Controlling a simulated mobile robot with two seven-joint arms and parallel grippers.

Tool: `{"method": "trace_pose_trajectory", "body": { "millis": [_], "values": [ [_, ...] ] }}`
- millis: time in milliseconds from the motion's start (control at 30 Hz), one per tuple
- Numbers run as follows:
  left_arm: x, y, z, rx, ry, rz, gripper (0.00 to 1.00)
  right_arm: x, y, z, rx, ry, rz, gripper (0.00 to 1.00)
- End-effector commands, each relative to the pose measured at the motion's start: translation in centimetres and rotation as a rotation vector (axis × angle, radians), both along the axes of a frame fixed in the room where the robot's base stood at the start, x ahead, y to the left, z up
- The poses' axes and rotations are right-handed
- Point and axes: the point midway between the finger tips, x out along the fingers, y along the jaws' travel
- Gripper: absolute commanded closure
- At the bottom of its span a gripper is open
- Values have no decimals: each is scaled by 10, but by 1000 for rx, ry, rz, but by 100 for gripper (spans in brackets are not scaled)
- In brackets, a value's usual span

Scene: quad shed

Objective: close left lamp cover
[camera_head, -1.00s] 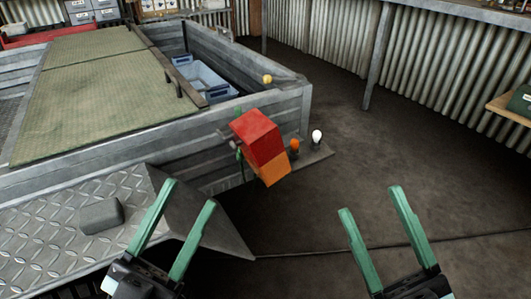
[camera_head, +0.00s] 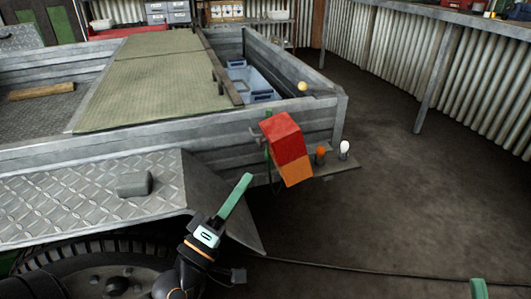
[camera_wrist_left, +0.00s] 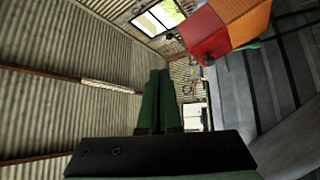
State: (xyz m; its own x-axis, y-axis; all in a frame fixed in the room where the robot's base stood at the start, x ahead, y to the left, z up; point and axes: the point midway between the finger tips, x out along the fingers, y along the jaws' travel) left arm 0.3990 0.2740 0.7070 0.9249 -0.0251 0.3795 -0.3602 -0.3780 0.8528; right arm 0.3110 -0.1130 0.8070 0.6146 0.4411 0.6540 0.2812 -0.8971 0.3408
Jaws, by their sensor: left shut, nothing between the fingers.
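The left lamp cover (camera_head: 287,148), red above and orange below, hangs swung out at the trailer's rear corner. The orange bulb (camera_head: 320,155) and white bulb (camera_head: 344,149) stand uncovered to its right. My left gripper (camera_head: 246,180) is shut and empty, left of the cover and slightly lower, apart from it. In the left wrist view the closed fingers (camera_wrist_left: 160,74) point up, with the cover (camera_wrist_left: 224,27) at upper right. Only a green fingertip of my right gripper (camera_head: 478,288) shows at the bottom right edge.
The grey trailer side (camera_head: 150,147) and its tread-plate fender (camera_head: 70,205) lie left of and below the cover. A grey block (camera_head: 134,184) sits on the fender. A blue crate (camera_head: 250,82) is inside the trailer.

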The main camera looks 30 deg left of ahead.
Motion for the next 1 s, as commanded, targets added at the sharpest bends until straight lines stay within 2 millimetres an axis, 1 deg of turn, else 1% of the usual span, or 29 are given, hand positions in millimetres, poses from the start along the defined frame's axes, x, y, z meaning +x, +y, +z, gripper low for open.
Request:
{"method": "trace_pose_trajectory", "body": {
  "millis": [33, 100, 200, 333, 433, 567, 667, 1000],
  "values": [
    [3, 14, -11, -104, 36, -10, 100, 0, 0, -1, 1, 0, -1, 35],
    [6, 30, -24, -253, 77, -27, 100, 0, 0, -2, 3, 0, -1, 35],
    [9, 48, -38, -423, 114, -44, 100, 0, 0, -2, 6, 0, -4, 35],
    [10, 61, -48, -558, 135, -56, 100, 1, 0, -2, 8, 0, -6, 35],
    [12, 65, -50, -600, 141, -61, 100, 1, 0, -1, 10, 1, -7, 35],
    [20, 66, -46, -606, 138, -61, 100, 1, -1, 4, 14, 2, -6, 35],
    [32, 68, -42, -605, 137, -61, 100, 1, -1, 12, 20, 2, -3, 35],
    [87, 73, -29, -603, 137, -61, 100, -1, -5, 37, 33, -11, 7, 35]
  ]
}}
